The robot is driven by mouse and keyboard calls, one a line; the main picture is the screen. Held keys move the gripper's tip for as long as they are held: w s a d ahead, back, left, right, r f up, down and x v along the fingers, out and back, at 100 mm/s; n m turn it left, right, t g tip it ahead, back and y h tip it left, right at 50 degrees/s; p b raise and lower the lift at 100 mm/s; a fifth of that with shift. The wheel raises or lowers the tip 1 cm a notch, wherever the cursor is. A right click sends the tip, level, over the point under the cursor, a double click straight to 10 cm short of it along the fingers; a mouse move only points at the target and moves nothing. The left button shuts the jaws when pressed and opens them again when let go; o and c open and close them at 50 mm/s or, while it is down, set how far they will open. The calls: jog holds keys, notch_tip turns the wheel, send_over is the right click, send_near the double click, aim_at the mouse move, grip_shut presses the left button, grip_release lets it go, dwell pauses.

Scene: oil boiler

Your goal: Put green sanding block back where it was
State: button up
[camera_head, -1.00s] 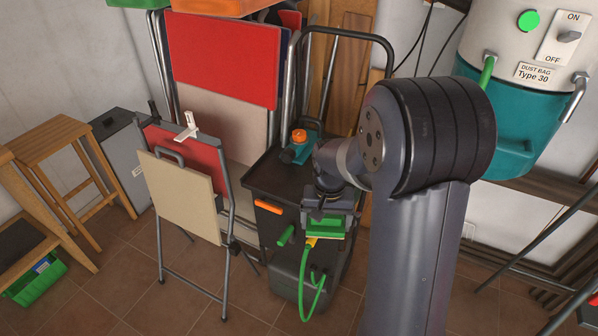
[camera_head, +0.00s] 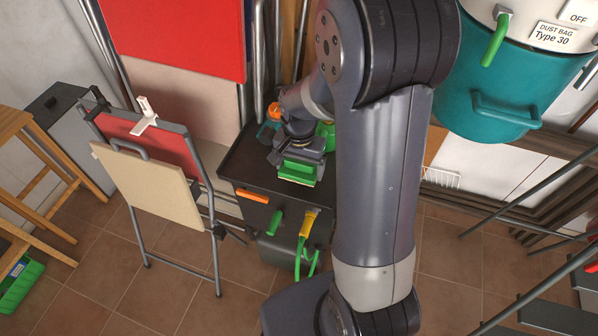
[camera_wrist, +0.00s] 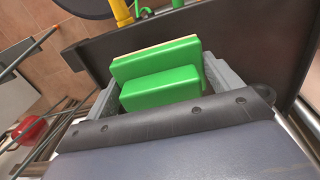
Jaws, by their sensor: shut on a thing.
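The green sanding block (camera_head: 298,171) is held in my gripper (camera_head: 300,162), over the front part of the black cart's top (camera_head: 245,165). I cannot tell whether it touches the cart. In the wrist view the block (camera_wrist: 157,60) shows as a green slab with a thin beige face and a second green part nearer the camera. The grey fingers of my gripper (camera_wrist: 160,76) stand at its left and right ends, shut on it. The finger contact is partly hidden.
An orange-and-teal tool (camera_head: 273,120) stands on the cart behind my gripper. A yellow connector (camera_head: 308,222) with a green hose and a green handle (camera_head: 276,222) are on the cart's front. A folding stand with a beige board (camera_head: 145,190) is to the left; a teal drum (camera_head: 515,100) hangs right.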

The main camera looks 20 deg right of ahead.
aim_at(300, 175)
jog(key=shift+f, duration=1.7)
jog(key=shift+f, duration=0.25)
jog(key=o, duration=0.9)
jog(key=shift+r, duration=0.1)
jog(key=shift+c, duration=0.2)
notch_tip(300, 175, up, 12)
jog(key=shift+r, duration=0.2)
